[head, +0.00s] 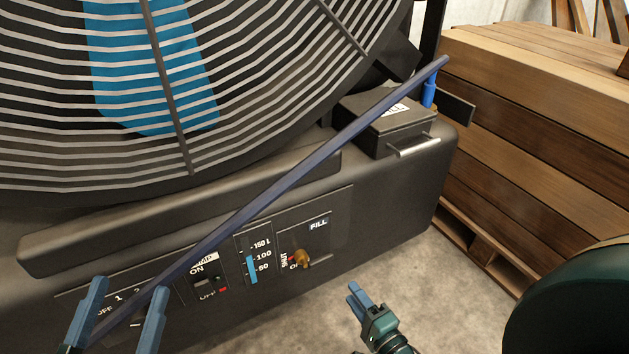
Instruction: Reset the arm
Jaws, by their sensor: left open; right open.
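My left gripper (122,300) is at the bottom left, its two blue fingers pointing up and spread apart. It is open. A long dark blue bar (290,182) slants from between these fingers in the picture up to the right; I cannot tell whether it touches them. My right gripper (358,297) is low in the middle, over the bare floor and apart from the machine. Its blue fingers point up and to the left, open, with nothing seen between them. No flanged spool can be made out.
A large black fan machine (90,237) fills the left and centre, with a round grille (270,70). Its front panel has a switch (207,281), a level gauge (251,268) and a brass valve (302,259). Stacked timber (540,120) stands at right. Concrete floor (430,290) is clear below.

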